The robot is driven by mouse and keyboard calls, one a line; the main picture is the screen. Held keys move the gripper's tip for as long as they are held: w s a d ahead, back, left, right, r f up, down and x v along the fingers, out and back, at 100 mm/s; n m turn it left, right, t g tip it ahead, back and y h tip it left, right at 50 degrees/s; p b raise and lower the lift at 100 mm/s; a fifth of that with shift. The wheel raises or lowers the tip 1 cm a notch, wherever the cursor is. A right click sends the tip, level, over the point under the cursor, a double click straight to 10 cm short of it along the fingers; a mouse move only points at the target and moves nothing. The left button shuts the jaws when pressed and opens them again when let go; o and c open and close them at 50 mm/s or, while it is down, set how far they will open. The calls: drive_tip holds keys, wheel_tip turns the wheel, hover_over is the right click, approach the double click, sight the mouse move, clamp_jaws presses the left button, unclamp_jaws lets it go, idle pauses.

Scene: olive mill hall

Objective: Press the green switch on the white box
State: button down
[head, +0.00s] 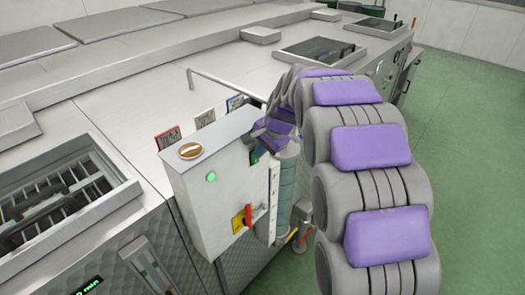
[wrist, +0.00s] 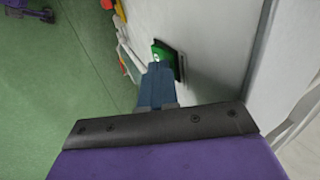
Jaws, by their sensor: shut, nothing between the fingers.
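The white box (head: 205,205) stands against the machine in the head view. The green switch (wrist: 166,50) sits on a pale upright face in the wrist view, in a dark surround. A sliver of green shows at the box's right side in the head view, partly hidden by my arm. My gripper (wrist: 157,70) is shut and empty, its blue fingers pointing at the switch. The fingertips overlap the switch's lower part in the wrist view; I cannot tell whether they touch it. In the head view my arm mostly hides the gripper.
A round green lamp (head: 211,177) and a red-handled switch on a yellow plate (head: 241,219) are on the box's front. A brown-and-white round item (head: 190,150) lies on its top. A bent metal rod (head: 228,84) rises behind. Green floor (head: 465,170) is open at right.

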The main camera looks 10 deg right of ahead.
drive_tip(key=shift+r, duration=0.1)
drive_tip(key=shift+r+p, duration=0.45)
drive_tip(key=shift+r, duration=0.25)
drive_tip(key=b+v, duration=0.1)
drive_tip(key=v, duration=1)
drive_tip(key=shift+s+d, duration=0.2)
drive_tip(key=shift+s, duration=0.15)
drive_tip(key=shift+d+r, duration=0.1)
drive_tip(key=shift+d, duration=0.05)
drive_tip(key=shift+s, duration=0.1)
